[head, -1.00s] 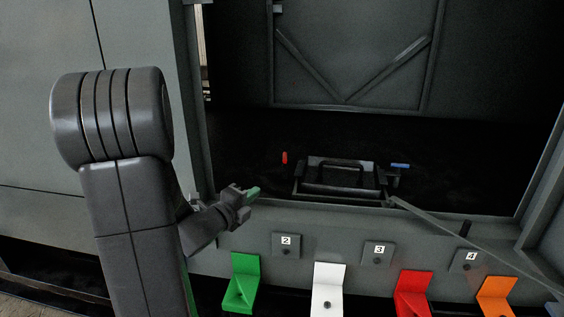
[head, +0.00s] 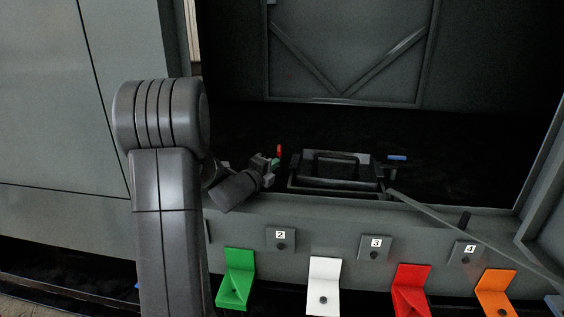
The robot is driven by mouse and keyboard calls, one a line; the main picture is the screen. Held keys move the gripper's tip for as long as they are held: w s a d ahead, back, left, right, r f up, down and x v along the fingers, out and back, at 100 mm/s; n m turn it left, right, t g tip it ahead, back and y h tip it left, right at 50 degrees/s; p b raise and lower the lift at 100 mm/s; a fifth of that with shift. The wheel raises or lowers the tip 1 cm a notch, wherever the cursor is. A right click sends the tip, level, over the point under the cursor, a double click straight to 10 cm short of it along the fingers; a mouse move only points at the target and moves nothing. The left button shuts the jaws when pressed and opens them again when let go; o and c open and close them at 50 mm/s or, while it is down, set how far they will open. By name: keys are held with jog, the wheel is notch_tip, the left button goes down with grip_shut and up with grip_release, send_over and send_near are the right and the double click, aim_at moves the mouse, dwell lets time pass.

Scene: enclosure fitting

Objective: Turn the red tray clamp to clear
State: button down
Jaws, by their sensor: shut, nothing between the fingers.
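The red tray clamp (head: 279,151) is a small upright red piece inside the dark enclosure, just left of the black tray (head: 345,187). My gripper (head: 275,162) is shut and empty, with its green fingertips right by the clamp's lower end. I cannot tell whether they touch it. The fingers partly overlap the clamp's base in the picture. A blue clamp (head: 397,158) lies flat to the right of the tray.
The enclosure's front sill (head: 340,218) runs below the tray, with numbered plates and green (head: 236,278), white (head: 323,285), red (head: 411,289) and orange (head: 496,292) brackets. A grey bar (head: 460,229) slants from the tray's right side. Dark floor behind the tray is clear.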

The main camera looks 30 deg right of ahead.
aim_at(280, 155)
jog(key=x, duration=0.5)
jog(key=shift+w+d+b, duration=0.15)
jog(key=shift+d+b, duration=0.15)
jog(key=shift+d, duration=0.05)
jog(key=shift+w+a, duration=0.5)
jog(key=shift+a, duration=0.15)
jog(key=shift+r, duration=0.1)
